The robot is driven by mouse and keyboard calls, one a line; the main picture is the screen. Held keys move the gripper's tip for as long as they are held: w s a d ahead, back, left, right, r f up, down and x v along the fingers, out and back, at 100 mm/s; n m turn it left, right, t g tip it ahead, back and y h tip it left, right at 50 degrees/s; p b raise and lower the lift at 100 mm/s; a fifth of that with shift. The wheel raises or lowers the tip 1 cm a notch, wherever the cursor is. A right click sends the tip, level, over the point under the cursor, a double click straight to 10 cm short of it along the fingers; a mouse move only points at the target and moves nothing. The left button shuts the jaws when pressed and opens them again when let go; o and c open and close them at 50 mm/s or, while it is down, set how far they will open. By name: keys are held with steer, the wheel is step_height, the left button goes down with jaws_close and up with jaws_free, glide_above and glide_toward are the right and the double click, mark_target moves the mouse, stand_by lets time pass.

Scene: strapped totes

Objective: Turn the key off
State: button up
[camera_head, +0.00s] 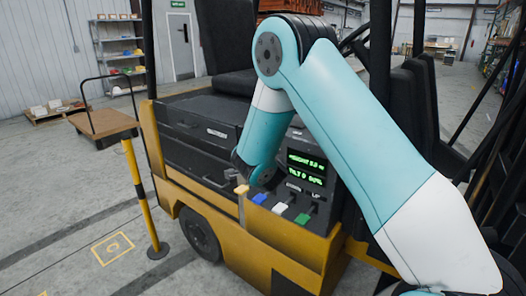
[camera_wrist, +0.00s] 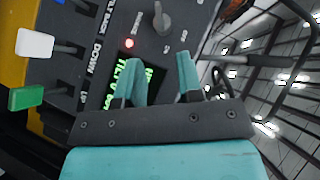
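The key (camera_wrist: 160,19) is a grey piece standing up from the dark control panel near the top of the wrist view. A lit red lamp (camera_wrist: 129,43) is beside it. My gripper (camera_wrist: 158,62) has two teal fingers held apart with nothing between them. In the picture the key is above the gap between the fingertips, apart from them. The panel's green-lit display (camera_head: 305,168) shows in the head view, and the left finger partly covers it in the wrist view. In the head view my arm hides the key and my fingers.
The panel is on a yellow and black forklift (camera_head: 263,256). A yellow post (camera_head: 140,190) stands at its left. Open floor is left of it.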

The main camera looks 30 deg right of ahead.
steer(key=p+x, duration=0.3)
steer(key=x, duration=0.7)
steer(key=shift+d+p, duration=0.1)
steer(key=shift+p, duration=0.25)
jaws_close()
